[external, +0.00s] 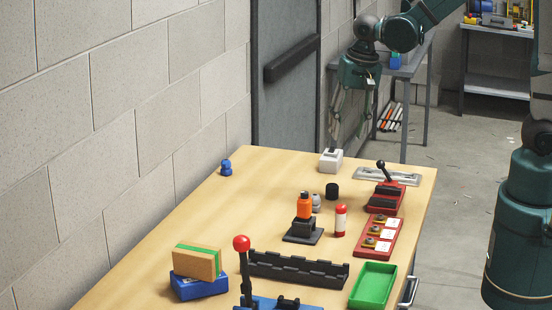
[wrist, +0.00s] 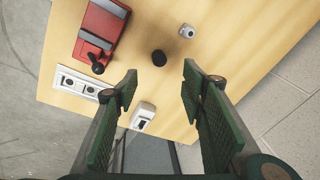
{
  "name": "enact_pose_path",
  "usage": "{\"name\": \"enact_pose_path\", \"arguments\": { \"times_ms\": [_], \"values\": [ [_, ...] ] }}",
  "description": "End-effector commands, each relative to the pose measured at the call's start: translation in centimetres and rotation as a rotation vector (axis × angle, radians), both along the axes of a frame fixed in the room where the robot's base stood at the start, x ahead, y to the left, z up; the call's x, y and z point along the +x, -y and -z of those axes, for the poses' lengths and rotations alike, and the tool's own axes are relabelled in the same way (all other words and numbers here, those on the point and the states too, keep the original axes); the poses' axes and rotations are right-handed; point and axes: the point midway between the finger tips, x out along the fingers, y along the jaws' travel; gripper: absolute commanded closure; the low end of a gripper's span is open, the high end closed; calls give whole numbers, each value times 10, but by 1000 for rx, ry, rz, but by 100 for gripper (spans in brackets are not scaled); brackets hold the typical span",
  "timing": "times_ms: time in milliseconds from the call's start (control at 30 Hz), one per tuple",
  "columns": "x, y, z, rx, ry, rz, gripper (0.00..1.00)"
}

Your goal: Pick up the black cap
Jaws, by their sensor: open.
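The black cap (external: 332,191) stands on the wooden table as a short dark cylinder, between a small grey-white piece and a red lever unit. It also shows in the wrist view (wrist: 159,58), ahead of the fingertips and roughly centred between them. My gripper (external: 350,132) is open and empty above the far end of the table, higher than the cap and apart from it. In the wrist view its two green fingers (wrist: 160,84) are spread wide with nothing between their tips.
A white switch box (external: 330,161) stands at the table's far edge; the red lever unit (external: 386,197) is right of the cap. The small grey-white piece (external: 316,202), an orange-topped item (external: 304,207) and a red-white cylinder (external: 340,220) stand nearby. The table's left side is mostly clear.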

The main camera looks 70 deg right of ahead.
Motion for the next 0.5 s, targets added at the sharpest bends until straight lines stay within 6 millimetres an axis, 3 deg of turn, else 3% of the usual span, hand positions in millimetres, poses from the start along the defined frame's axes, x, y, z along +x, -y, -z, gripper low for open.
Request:
{"name": "enact_pose_path", "arguments": {
  "times_ms": [500],
  "values": [
    [35,18,82,40,-121,285,60]
  ]
}}
